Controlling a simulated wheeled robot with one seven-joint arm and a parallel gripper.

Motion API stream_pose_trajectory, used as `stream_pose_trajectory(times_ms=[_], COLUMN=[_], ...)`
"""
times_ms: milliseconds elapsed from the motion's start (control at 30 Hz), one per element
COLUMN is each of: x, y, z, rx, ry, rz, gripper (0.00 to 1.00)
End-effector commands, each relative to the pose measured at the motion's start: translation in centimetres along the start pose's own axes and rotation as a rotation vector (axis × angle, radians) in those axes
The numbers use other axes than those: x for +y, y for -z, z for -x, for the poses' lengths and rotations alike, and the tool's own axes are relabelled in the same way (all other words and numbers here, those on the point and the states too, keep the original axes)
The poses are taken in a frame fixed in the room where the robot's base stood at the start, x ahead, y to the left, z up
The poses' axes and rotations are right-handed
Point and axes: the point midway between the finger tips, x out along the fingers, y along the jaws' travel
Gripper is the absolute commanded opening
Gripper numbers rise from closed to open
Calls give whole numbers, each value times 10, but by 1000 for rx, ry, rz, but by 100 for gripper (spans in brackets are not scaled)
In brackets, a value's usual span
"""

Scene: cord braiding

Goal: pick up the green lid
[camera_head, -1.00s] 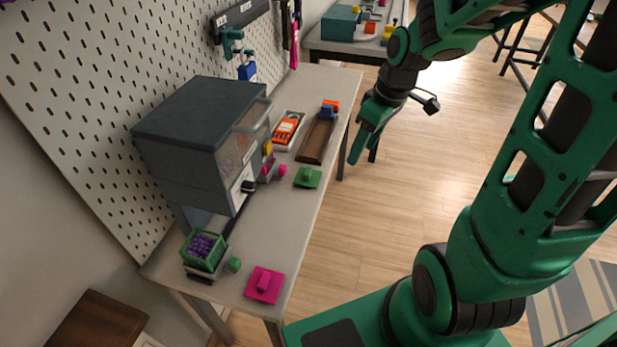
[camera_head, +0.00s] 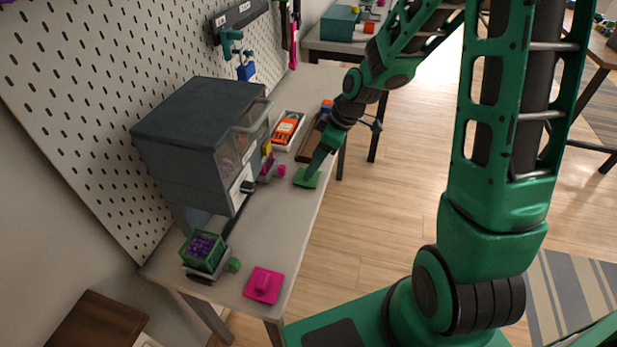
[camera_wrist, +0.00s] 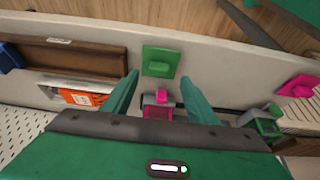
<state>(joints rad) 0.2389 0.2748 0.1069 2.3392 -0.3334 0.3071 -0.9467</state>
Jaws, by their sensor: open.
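The green lid (camera_head: 302,183) is a flat square plate with a raised handle, lying on the grey bench near its front edge. In the wrist view the lid (camera_wrist: 150,65) is ahead of my fingertips and roughly centred between them. My gripper (camera_head: 314,170) points down over the lid, and its tip covers part of the lid in the head view. In the wrist view my gripper (camera_wrist: 161,78) has its two fingers spread with nothing held between them. I cannot tell the exact height of the fingertips above the lid.
A magenta lid (camera_head: 264,285) lies at the near end of the bench. A dark grey machine (camera_head: 195,125) stands behind, against the pegboard. A brown tray (camera_head: 306,146) and a white tray with an orange item (camera_head: 286,130) lie farther along. A green-framed box (camera_head: 203,250) holds purple pieces.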

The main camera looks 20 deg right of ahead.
Motion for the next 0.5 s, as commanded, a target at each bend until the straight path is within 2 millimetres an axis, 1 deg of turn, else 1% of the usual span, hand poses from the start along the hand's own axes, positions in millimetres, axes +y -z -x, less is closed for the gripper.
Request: stream_pose_trajectory(times_ms=[200, 300, 400, 500], x=[1, 1, 1, 2], y=[0, 0, 0, 0], z=[-29, -40, -45, -47], rx=[-1, -2, -1, -1], ry=[5, 3, 2, 1], rz=[0, 0, 0, 0], gripper=[53, 53, 53, 53])
